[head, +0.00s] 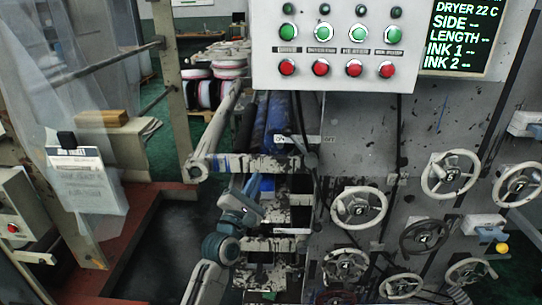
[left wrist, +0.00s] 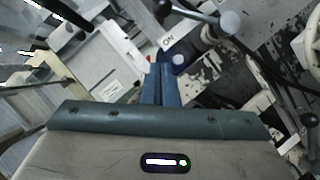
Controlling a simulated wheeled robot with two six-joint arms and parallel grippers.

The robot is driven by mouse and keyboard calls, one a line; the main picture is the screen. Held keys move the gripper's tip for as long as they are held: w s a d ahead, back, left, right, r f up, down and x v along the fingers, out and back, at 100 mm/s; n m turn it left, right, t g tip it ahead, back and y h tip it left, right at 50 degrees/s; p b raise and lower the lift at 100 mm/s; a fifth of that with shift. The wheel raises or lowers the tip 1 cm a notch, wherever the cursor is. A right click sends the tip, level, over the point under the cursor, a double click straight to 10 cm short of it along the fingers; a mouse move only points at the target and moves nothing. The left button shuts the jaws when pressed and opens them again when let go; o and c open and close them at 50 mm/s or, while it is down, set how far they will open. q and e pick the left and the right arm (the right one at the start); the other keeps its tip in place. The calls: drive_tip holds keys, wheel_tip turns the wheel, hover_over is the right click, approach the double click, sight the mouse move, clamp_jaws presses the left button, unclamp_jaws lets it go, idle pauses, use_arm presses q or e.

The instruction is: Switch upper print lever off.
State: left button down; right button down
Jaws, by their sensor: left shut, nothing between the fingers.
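My left gripper (head: 254,184) is in front of the dirty print unit in the head view, with its arm rising from below. In the left wrist view its two blue fingers (left wrist: 162,84) are together, with nothing between them. A white label (left wrist: 167,42) reading ON lies just beyond the fingertips. A lever (left wrist: 196,15) with a dark knob and a grey round end is above the label, apart from the fingers. In the head view a lever with a dark knob (head: 311,160) is right of the gripper, near a white label (head: 282,139). I cannot tell its exact setting.
A button panel (head: 333,50) with green and red buttons hangs above, next to a dark display (head: 459,37). Several handwheels (head: 360,207) are on the right. A roller bar (head: 214,135) juts out at upper left of the gripper. A dark pit (head: 165,245) lies left of my arm.

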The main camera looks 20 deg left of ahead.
sight(300, 146)
use_arm(q)
drive_tip(key=d+r+p+x, duration=0.1)
drive_tip(key=d+x, duration=0.1)
drive_tip(key=x, duration=1)
drive_tip(key=shift+r+p, duration=0.3)
drive_tip(key=shift+r, duration=0.15)
drive_tip(key=shift+s, duration=0.1)
